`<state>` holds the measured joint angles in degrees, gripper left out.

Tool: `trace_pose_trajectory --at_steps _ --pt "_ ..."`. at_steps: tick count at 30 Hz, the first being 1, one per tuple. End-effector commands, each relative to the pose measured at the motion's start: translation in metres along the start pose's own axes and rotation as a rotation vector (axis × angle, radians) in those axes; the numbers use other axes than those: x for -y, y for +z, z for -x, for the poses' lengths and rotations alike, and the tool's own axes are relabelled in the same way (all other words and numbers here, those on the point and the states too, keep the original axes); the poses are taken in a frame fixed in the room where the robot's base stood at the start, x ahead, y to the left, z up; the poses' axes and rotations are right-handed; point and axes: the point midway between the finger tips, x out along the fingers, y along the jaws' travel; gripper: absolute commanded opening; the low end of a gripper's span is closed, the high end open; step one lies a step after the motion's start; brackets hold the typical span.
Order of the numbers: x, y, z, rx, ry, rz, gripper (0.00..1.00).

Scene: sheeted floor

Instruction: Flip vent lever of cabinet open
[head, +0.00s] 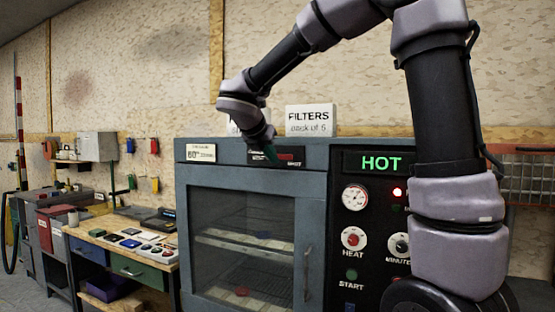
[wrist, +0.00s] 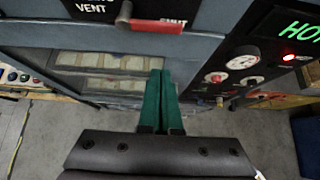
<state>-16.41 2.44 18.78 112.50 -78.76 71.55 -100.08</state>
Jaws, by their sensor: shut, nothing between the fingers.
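The cabinet (head: 183,230) is a grey oven-like box with a glass door (head: 240,245). Its vent plate (head: 258,155) is black, on the top strip above the door. The red vent lever (wrist: 157,25) points right from its pivot, over the word SHUT, which it partly covers. The lever also shows in the head view (head: 290,156). My gripper (wrist: 162,72) has green fingers pressed together, with nothing between them. In the wrist view the fingertips are below the lever, with a visible gap. In the head view the fingertips (head: 271,153) overlap the plate, left of the lever.
A control panel (head: 375,255) with a HOT display, gauge and knobs is right of the door. A FILTERS box (head: 311,120) stands on the cabinet top. A workbench (head: 125,240) with small items is at left. Grey floor (wrist: 60,140) shows below.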

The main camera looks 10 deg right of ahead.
Motion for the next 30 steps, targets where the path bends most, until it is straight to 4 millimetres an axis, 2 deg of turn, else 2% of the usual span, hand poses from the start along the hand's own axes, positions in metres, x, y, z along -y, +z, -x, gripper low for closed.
trace_pose_trajectory --at_steps 14,15,21,30 --pt "0.001 -0.001 -0.096 -0.003 -0.004 0.001 0.0" --pt "0.0 0.008 -0.086 0.002 0.002 -0.005 0.0" --pt "0.001 0.026 -0.071 -0.001 -0.001 -0.003 0.0" --pt "0.001 0.031 -0.066 -0.001 -0.001 -0.001 0.0"
